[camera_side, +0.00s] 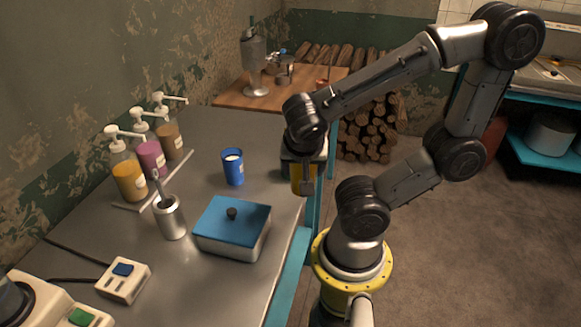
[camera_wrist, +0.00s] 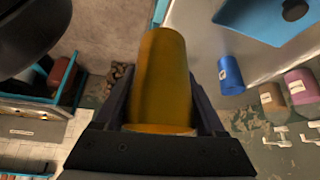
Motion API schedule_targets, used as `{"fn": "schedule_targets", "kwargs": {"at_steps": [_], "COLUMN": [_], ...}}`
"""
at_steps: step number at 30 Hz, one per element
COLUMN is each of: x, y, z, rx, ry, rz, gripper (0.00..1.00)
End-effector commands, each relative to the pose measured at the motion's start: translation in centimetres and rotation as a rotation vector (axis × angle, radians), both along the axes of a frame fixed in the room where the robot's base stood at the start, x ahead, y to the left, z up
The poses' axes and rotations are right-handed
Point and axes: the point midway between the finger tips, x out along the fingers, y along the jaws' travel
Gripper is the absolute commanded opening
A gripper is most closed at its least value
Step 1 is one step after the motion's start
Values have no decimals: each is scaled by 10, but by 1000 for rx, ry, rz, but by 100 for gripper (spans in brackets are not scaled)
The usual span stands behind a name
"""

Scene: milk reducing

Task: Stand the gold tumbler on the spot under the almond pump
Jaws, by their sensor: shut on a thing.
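The gold tumbler (camera_side: 298,181) is held in my gripper (camera_side: 306,186) at the right edge of the metal counter, mostly hidden by the fingers. In the wrist view the tumbler (camera_wrist: 163,75) fills the middle, between the two dark fingers of my gripper (camera_wrist: 161,88). Pump bottles stand in a row at the counter's left: yellow (camera_side: 129,182), pink (camera_side: 151,159) and brown (camera_side: 170,141). The brown (camera_wrist: 271,98) and pink (camera_wrist: 299,87) ones also show in the wrist view. Their labels are too small to read, so I cannot tell which is almond.
A blue cup (camera_side: 233,168) with a white top stands between my gripper and the bottles. A blue-lidded box (camera_side: 232,227) and a metal holder (camera_side: 169,218) stand nearer the front. A pale strip (camera_side: 185,163) runs before the bottles. The counter's back is clear.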

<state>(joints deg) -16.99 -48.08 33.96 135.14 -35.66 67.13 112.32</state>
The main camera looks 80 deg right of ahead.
Motion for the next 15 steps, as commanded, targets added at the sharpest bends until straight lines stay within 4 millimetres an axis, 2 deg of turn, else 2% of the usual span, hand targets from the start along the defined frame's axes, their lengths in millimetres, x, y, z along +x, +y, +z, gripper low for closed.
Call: {"fn": "schedule_targets", "kwargs": {"at_steps": [9, 15], "x": [-13, -12], "y": [8, 10], "z": [7, 7], "rx": [0, 0], "ry": [0, 0], "rz": [0, 59], "gripper": [3, 3]}}
